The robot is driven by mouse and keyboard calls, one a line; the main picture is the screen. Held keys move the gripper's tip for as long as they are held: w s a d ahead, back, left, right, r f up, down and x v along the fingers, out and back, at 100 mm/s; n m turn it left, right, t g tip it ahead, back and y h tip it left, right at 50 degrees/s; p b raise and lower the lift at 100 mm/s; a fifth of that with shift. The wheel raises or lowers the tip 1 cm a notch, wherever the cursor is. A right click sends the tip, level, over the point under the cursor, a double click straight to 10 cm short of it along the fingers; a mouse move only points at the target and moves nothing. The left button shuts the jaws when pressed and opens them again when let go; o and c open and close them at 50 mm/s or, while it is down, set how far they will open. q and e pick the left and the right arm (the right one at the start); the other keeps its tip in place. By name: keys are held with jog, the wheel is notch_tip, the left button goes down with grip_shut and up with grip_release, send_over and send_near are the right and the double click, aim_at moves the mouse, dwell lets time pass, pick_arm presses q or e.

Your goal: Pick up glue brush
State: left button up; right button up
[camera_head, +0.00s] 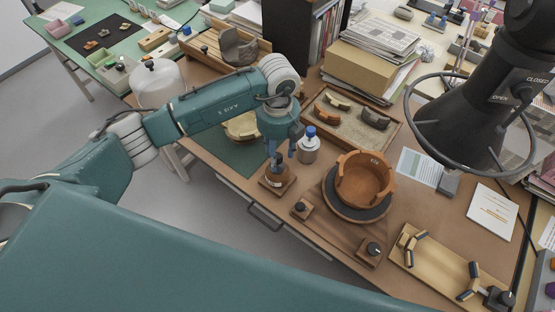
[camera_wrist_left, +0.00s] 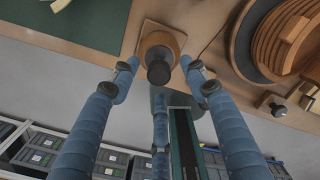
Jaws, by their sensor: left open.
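The glue brush seems to stand in a brown pot (camera_head: 277,179) on a square wooden base (camera_head: 265,187) near the bench's front edge. In the left wrist view, a dark round knob (camera_wrist_left: 159,72), likely the brush's top end, rises from the round pot (camera_wrist_left: 157,44). My left gripper (camera_head: 275,158) points down just above the pot and partly hides the brush. In the left wrist view my left gripper (camera_wrist_left: 160,78) is open, its blue fingers spread on either side of the knob. I cannot tell whether any finger touches it. My right gripper is in neither view.
A white bottle with a blue cap (camera_head: 308,147) stands close right of my gripper. Farther right, a terracotta vessel (camera_head: 364,180) sits on a dark turntable (camera_head: 345,211). A sherd tray (camera_head: 352,129) lies behind. A black hood (camera_head: 462,130) hangs at right.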

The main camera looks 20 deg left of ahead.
pick_arm(q)
jog(key=shift+f, duration=1.35)
jog(key=c, duration=1)
jog(key=shift+o, duration=0.2)
jog(key=shift+r, duration=0.15)
